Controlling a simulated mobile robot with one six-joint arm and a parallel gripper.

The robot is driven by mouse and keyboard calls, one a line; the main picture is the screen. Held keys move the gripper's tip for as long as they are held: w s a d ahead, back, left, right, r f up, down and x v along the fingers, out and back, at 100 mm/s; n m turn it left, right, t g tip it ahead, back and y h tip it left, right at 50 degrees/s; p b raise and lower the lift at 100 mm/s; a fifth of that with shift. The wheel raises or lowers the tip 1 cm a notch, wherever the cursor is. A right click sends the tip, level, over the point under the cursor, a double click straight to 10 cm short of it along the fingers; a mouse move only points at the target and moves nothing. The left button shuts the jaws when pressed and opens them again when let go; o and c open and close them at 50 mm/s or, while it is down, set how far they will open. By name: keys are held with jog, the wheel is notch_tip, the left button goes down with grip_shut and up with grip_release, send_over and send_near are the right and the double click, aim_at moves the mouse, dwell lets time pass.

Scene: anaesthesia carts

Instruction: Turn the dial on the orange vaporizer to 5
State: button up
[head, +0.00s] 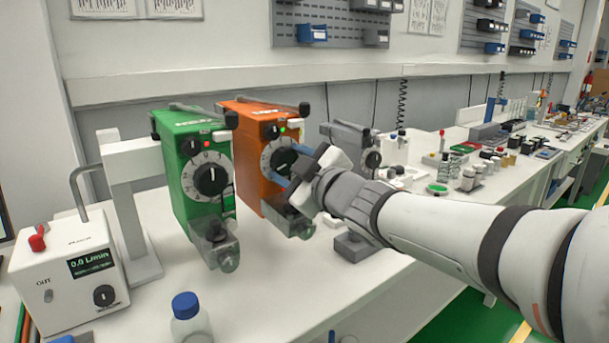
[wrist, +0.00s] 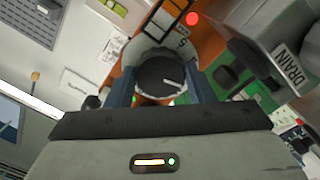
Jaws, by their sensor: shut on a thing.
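The orange vaporizer (head: 247,128) stands upright beside the green one. Its black dial (head: 284,159) sits on a pale numbered ring and is partly hidden by my gripper (head: 290,182) in the head view. In the wrist view the dial (wrist: 160,73) is between the two blue-grey fingers of my gripper (wrist: 162,86), which is shut on it. A white pointer mark on the dial points right and slightly down in that view.
The green vaporizer (head: 191,172) stands just left, and a grey one (head: 345,137) just right. A white flow box (head: 68,275) reading 0.0 L/min is at the left front. A blue-capped bottle (head: 189,318) stands at the front. Several small bottles are on the bench at right.

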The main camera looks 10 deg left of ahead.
jog(key=shift+n, duration=0.5)
jog(key=o, duration=1)
jog(key=shift+c, duration=0.2)
jog(key=shift+f, duration=0.1)
